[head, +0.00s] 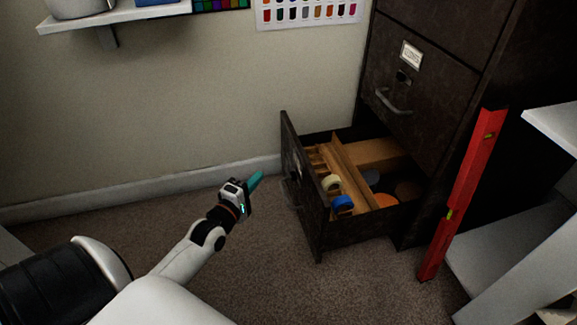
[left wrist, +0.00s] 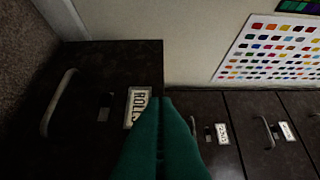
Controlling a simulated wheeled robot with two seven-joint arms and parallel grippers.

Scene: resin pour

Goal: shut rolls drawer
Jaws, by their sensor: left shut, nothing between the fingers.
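The rolls drawer (head: 303,190) is the bottom drawer of a dark cabinet and stands pulled out. It holds wooden dividers, a blue tape roll (head: 342,203), a cream roll (head: 331,182) and flat round discs (head: 408,189). In the left wrist view its front (left wrist: 85,75) shows a bar handle and a label reading "ROLLS" (left wrist: 138,105). My left gripper (head: 256,180) has teal fingers, shut and empty, a little left of the drawer front and apart from it in the head view. The fingers also fill the lower middle of the left wrist view (left wrist: 160,140). My right gripper is not in view.
The dark cabinet (head: 425,75) has a closed, labelled drawer above. A red spirit level (head: 463,195) leans at its right, beside white shelving (head: 500,250). A wall shelf (head: 115,17) is at upper left. Carpet (head: 270,275) is clear around the drawer's left and front.

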